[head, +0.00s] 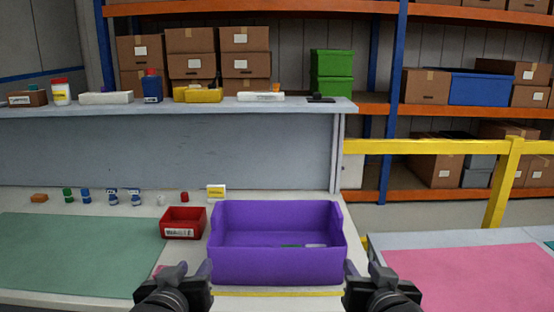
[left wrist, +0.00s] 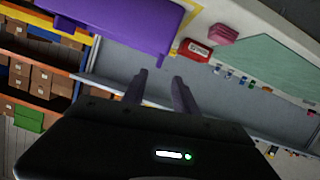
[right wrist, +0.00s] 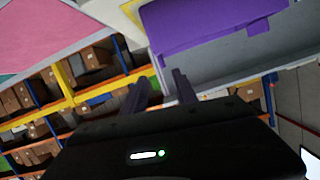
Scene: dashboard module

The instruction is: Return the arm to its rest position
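My left gripper (head: 193,270) is at the front left corner of the purple bin (head: 278,266) in the head view. In the left wrist view its two fingers (left wrist: 159,84) are apart with nothing between them. My right gripper (head: 362,270) is at the bin's front right corner. In the right wrist view its fingers (right wrist: 160,82) are also apart and empty. The purple bin also shows at the top of the left wrist view (left wrist: 130,22) and right wrist view (right wrist: 200,25). I cannot tell whether either gripper touches it.
Green and white items (head: 300,245) lie inside the bin. A small red bin (head: 183,232) stands left of it, beside a green mat (head: 75,255). Several small parts line the back of the bench. A table with a pink mat (head: 470,275) and a yellow rail (head: 440,147) are right.

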